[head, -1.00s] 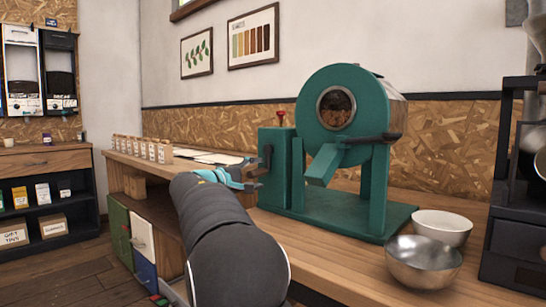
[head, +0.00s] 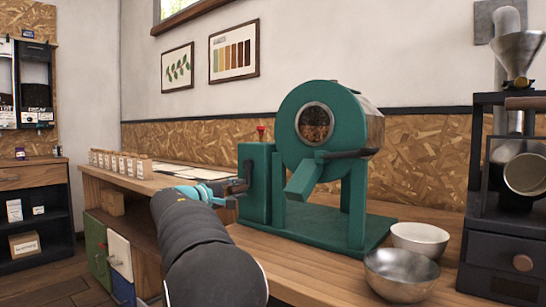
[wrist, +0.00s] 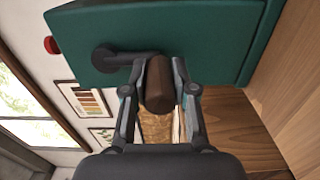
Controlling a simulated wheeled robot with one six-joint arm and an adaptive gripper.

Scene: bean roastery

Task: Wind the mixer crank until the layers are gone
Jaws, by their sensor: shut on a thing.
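The teal mixer (head: 318,110) stands on its base on the wooden counter, with a round window (head: 314,123) in its drum. Brown, speckled beans show low in the window under a darker space; separate layers cannot be made out at this size. The crank (head: 247,172) is on the left side of the teal box beside the drum. In the wrist view its dark arm (wrist: 120,57) leads to a brown grip (wrist: 160,85). My gripper (head: 228,191) is shut on that grip, one finger on each side.
A white bowl (head: 420,238) and a metal bowl (head: 401,274) stand right of the mixer. A dark machine (head: 510,245) is at the far right. Several small packets (head: 120,163) line the counter at left. A red knob (head: 261,129) tops the teal box.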

